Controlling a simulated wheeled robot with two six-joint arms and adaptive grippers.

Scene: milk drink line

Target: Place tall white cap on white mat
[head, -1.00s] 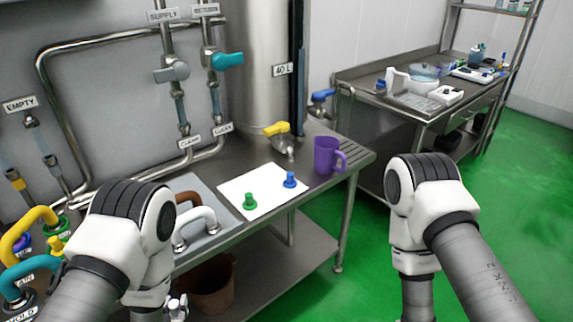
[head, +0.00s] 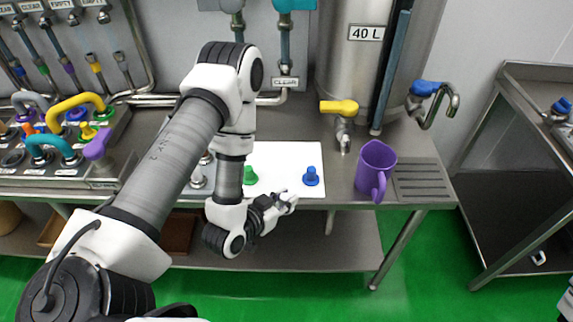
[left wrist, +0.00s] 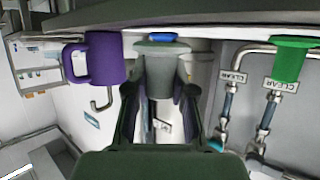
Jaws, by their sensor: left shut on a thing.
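My left gripper (head: 284,202) hangs in front of the mat's front edge in the head view. In the left wrist view, which is upside down, the left gripper (left wrist: 160,105) is shut on the tall white cap (left wrist: 160,66), which looks pale grey and upright. In the head view the cap is too small to tell from the white gripper parts. The white mat (head: 283,157) lies on the steel table, partly hidden by my left arm. A green cap (head: 250,176) and a blue cap (head: 311,176) stand on it, apart.
A purple mug (head: 376,168) stands right of the mat, beside a drain grate (head: 420,180). A yellow-handled tap (head: 341,112) is behind the mat. Colored handles on a manifold (head: 70,135) stand at the left. The mat between the two caps is bare.

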